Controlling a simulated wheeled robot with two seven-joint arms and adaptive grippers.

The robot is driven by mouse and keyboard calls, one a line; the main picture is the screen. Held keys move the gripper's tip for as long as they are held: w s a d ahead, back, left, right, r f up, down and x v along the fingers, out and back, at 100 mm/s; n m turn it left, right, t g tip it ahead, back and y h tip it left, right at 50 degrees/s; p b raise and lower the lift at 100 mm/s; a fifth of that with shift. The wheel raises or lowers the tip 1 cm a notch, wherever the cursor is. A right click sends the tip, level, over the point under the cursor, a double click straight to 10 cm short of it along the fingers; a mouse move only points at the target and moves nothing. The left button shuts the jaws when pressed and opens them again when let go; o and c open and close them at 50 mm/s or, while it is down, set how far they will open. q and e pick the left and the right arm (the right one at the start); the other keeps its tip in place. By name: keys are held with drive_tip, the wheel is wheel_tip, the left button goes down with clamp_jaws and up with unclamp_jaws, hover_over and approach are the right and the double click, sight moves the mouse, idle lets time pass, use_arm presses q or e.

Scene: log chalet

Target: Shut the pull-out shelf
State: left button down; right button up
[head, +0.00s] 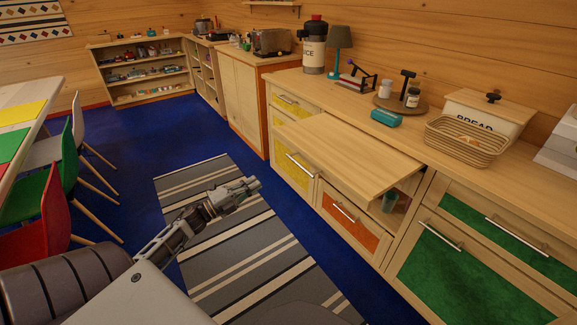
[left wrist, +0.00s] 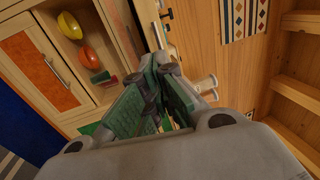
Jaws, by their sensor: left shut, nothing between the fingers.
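The pull-out shelf (head: 355,158) is a flat light-wood board. In the head view it sticks out from the counter front, above the orange drawer (head: 350,226) and an open niche. My left gripper (head: 256,184) is over the striped rug, to the left of the shelf and apart from it. Its fingers are shut and empty; they show close up in the left wrist view (left wrist: 163,68). That view also shows the orange panel (left wrist: 38,72) and the niche beside it. My right gripper is not in view.
Chairs (head: 55,215) line the left. The striped rug (head: 235,245) has free floor around it.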

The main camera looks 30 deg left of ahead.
use_arm(q)
drive_tip(key=shift+w, duration=0.1)
drive_tip(key=b+x, duration=0.2)
drive_tip(key=x, duration=1.1)
drive_tip(key=shift+w, duration=0.35)
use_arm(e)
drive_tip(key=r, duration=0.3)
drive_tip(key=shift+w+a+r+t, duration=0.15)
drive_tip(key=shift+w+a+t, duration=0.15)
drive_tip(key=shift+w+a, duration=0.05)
use_arm(q)
drive_tip(key=shift+d+r, duration=0.1)
drive_tip(key=shift+d, duration=0.05)
drive_tip(key=shift+w, duration=0.1)
